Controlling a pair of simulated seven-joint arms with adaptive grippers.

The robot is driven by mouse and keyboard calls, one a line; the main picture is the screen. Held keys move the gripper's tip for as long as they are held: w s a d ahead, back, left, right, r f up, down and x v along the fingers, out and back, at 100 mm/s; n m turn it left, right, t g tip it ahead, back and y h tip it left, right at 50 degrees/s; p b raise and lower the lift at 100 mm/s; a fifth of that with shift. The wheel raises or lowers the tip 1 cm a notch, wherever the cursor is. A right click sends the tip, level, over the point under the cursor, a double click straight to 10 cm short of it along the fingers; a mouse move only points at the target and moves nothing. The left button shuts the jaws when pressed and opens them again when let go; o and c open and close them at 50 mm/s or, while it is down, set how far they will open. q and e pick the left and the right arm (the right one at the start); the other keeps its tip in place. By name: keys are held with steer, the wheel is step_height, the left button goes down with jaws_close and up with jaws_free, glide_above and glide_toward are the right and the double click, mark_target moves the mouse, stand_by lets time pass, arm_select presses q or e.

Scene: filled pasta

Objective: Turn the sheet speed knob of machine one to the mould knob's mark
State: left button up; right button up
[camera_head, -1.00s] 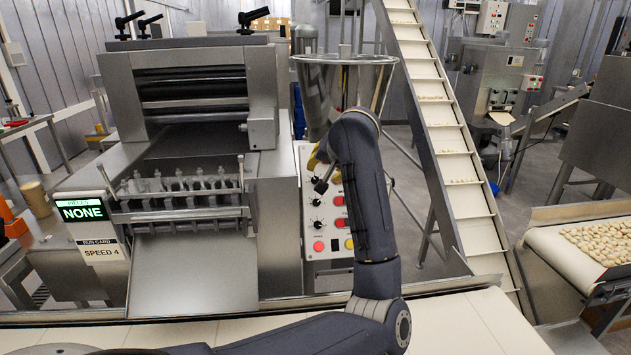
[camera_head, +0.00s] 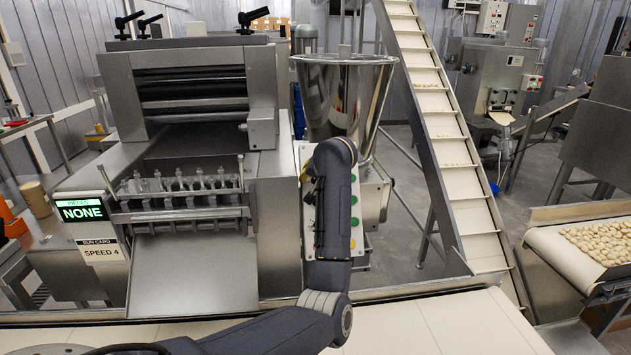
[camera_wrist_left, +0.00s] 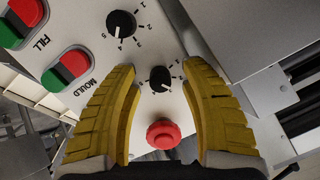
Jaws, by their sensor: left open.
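The control panel (camera_head: 305,158) stands beside machine one (camera_head: 215,120), mostly covered by my left arm in the head view. In the left wrist view, a black dial knob (camera_wrist_left: 121,24) has a numbered scale and its white pointer aims down-left, near the 4. A second dial knob (camera_wrist_left: 160,79) sits between the tips of my left gripper (camera_wrist_left: 158,66), with clear gaps on both sides. Its pointer seems to aim down-right. No label naming either knob is readable. The left gripper's yellow fingers are open and empty. My right gripper is not in view.
A red mushroom button (camera_wrist_left: 163,133) lies between the fingers, nearer the palm. Red-green FILL (camera_wrist_left: 25,18) and MOULD (camera_wrist_left: 66,70) switches are to the left. The run card (camera_head: 101,252) reads SPEED 4, under a display (camera_head: 81,211) reading NONE. A steel hopper (camera_head: 343,95) stands behind the panel.

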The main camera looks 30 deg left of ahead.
arm_select(q)
steer(key=shift+w, duration=0.1)
steer(key=shift+c, duration=0.5)
jaws_close()
steer(key=shift+f, duration=0.1)
